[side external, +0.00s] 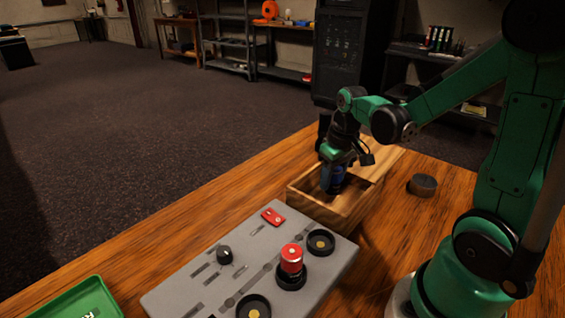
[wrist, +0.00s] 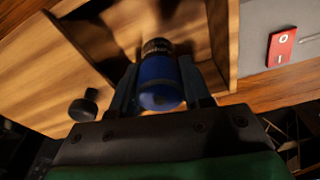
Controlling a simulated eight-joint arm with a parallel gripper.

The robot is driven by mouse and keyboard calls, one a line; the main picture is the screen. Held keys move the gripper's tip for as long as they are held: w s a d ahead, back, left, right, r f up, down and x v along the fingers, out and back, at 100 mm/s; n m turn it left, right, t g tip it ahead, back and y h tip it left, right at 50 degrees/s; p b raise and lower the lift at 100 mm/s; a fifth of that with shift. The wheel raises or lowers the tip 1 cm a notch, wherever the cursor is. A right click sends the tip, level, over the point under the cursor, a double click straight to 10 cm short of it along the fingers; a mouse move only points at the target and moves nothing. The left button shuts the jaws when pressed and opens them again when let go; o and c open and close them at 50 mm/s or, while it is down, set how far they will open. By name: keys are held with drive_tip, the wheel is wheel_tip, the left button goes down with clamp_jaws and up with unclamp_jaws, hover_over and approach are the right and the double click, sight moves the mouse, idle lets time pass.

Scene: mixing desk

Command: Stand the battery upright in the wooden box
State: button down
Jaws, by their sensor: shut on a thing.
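My gripper (wrist: 160,92) is shut on the battery (wrist: 160,80), a blue cylinder with a dark, ringed end. In the wrist view the battery sits between the two fingers with its dark end toward the box interior. In the side view my gripper (side external: 334,172) is over the wooden box (side external: 318,211), and a blue part of the battery (side external: 336,174) shows below it, inside or just above the open compartment. The battery looks roughly upright there. Its lower end is dark in shadow, so I cannot tell whether it touches the box floor. The box also shows in the wrist view (wrist: 219,40).
A grey mixing panel (side external: 190,268) with a red-topped knob (side external: 291,258), black rings and a red switch (side external: 273,216) lies next to the box. A dark round puck (side external: 423,185) is right of the box. A green tray (side external: 70,300) is at front left.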

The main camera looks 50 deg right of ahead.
sight(331, 192)
drive_tip(key=shift+f, duration=2.05)
drive_tip(key=shift+f, duration=0.15)
drive_tip(key=shift+c, duration=2)
unclamp_jaws()
drive_tip(key=r, duration=0.4)
drive_tip(key=s+r, duration=0.1)
drive_tip(key=r, duration=0.6)
drive_tip(key=shift+s+a+r, duration=0.15)
drive_tip(key=shift+s+r, duration=0.05)
drive_tip(key=shift+r, duration=0.2)
drive_tip(key=shift+a+r, duration=0.15)
drive_tip(key=a+n+t, duration=0.2)
drive_tip(key=a+t, duration=0.3)
drive_tip(key=a, duration=0.6)
drive_tip(key=shift+w+a+t, duration=0.35)
drive_tip(key=shift+w+t, duration=0.05)
drive_tip(key=shift+w, duration=0.05)
